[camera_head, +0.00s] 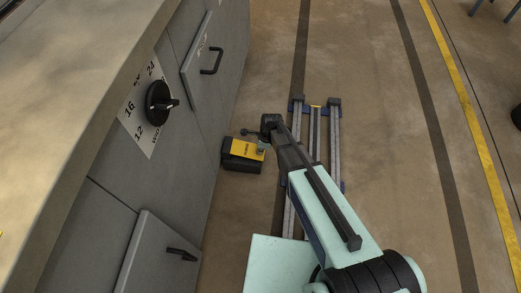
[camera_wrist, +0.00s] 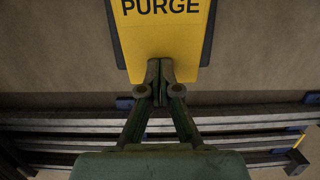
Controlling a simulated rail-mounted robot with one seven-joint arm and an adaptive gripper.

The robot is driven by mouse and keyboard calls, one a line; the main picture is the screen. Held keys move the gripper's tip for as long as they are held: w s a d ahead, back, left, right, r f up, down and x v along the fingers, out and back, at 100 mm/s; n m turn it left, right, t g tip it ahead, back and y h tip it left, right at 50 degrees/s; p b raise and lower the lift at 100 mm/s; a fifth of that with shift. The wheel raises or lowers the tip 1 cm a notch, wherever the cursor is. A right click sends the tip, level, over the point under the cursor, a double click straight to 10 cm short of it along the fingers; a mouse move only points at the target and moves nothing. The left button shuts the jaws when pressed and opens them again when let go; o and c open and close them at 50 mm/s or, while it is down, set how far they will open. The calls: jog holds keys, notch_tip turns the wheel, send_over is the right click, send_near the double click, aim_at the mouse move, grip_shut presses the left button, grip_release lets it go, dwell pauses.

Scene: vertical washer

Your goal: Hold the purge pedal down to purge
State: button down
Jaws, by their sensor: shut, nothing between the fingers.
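The purge pedal (camera_head: 246,150) is a yellow plate on a dark base, on the floor beside the grey cabinet in the head view. In the wrist view the yellow pedal (camera_wrist: 163,38) fills the top middle, with the word PURGE on it. My gripper (camera_wrist: 160,68) is shut, with its fingertips together over the near edge of the yellow plate. Nothing shows between the fingers. In the head view my gripper (camera_head: 262,148) is at the pedal's right end. Whether the tips touch or press the pedal, I cannot tell.
The grey cabinet (camera_head: 190,213) with a black dial (camera_head: 160,104) and handled doors stands left of the pedal. Floor rails (camera_head: 334,150) run right of the pedal and also cross the wrist view (camera_wrist: 60,125). Open brown floor lies further right.

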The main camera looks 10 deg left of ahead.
jog(key=d+r+p, duration=0.3)
jog(key=r+p, duration=0.2)
jog(key=r, duration=0.8)
jog(key=shift+d+r+p, duration=0.25)
jog(key=shift+d+p, duration=0.05)
jog(key=shift+p, duration=0.1)
jog(key=s+d+n+g+h, duration=0.1)
jog(key=s+d+n+g, duration=0.45)
jog(key=s, duration=0.85)
jog(key=s+d+n+g, duration=0.3)
jog(key=s+d+n, duration=0.3)
jog(key=s+d, duration=0.6)
jog(key=s+d+n+g+h, duration=0.1)
jog(key=s+d+n+g, duration=0.45)
jog(key=s, duration=1.05)
jog(key=w+r+t+p, duration=0.2)
jog(key=r+p, duration=0.6)
jog(key=p, duration=0.6)
jog(key=w+r+t+p, duration=0.3)
jog(key=r+t+p, duration=0.2)
jog(key=p, duration=0.8)
notch_tip(320, 180, up, 3)
jog(key=shift+d+f+n+p, duration=0.1)
jog(key=shift+d+n+p, duration=0.2)
jog(key=shift+d+p, duration=0.1)
